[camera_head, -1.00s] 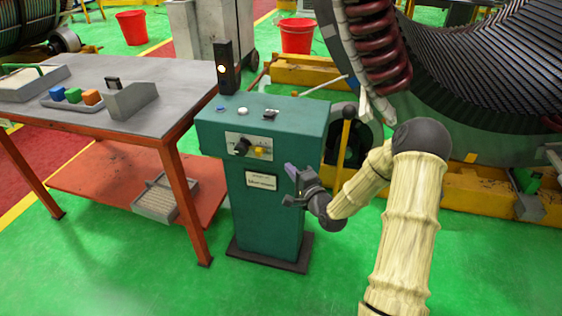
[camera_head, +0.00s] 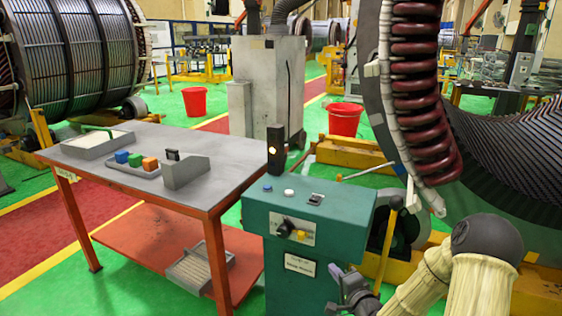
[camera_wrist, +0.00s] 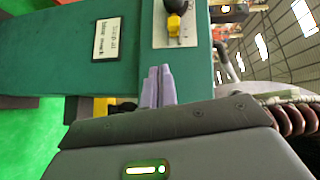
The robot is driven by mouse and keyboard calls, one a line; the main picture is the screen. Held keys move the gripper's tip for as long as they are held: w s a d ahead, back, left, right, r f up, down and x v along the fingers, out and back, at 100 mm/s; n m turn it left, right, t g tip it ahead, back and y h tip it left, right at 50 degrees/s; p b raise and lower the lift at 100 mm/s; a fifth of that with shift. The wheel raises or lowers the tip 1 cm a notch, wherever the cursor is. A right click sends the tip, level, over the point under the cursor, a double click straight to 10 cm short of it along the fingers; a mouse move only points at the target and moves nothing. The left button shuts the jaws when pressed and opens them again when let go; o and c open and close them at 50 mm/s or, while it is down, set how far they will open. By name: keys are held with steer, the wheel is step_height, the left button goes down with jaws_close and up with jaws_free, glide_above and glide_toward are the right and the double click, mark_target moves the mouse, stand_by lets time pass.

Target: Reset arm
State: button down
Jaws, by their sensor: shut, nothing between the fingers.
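My gripper (camera_head: 342,275) is in front of the right side of the green control cabinet (camera_head: 262,222), low in the head view. In the wrist view its two pale purple fingers (camera_wrist: 158,86) lie side by side, shut and empty. The cabinet front carries a black knob (camera_head: 286,228), a yellow switch (camera_head: 301,235) and a white label (camera_head: 299,264). In the wrist view the yellow switch (camera_wrist: 174,25) and the label (camera_wrist: 107,39) show sideways, beyond the fingers. I cannot tell whether the fingers touch the cabinet.
An orange-legged table (camera_head: 125,198) stands left of the cabinet, with a tray of coloured blocks (camera_head: 121,168) on it. Green floor (camera_head: 40,288) is open at the front left.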

steer(key=s+a+r+n+g+h, duration=0.25)
steer(key=s+n+g, duration=0.4)
steer(key=s, duration=0.55)
steer(key=s+a+r+n+g+h, duration=0.1)
steer(key=s+r+n+g+h, duration=0.2)
steer(key=s+n+g, duration=0.65)
step_height(320, 180, up, 24)
steer(key=s+m+t+p, duration=0.2)
steer(key=m+p, duration=0.1)
steer(key=p, duration=2.1)
steer(key=shift+s+d+f+t+p, duration=0.2)
steer(key=shift+s+t+p, duration=0.1)
steer(key=shift+t+p, duration=0.1)
steer(key=shift+d, duration=0.1)
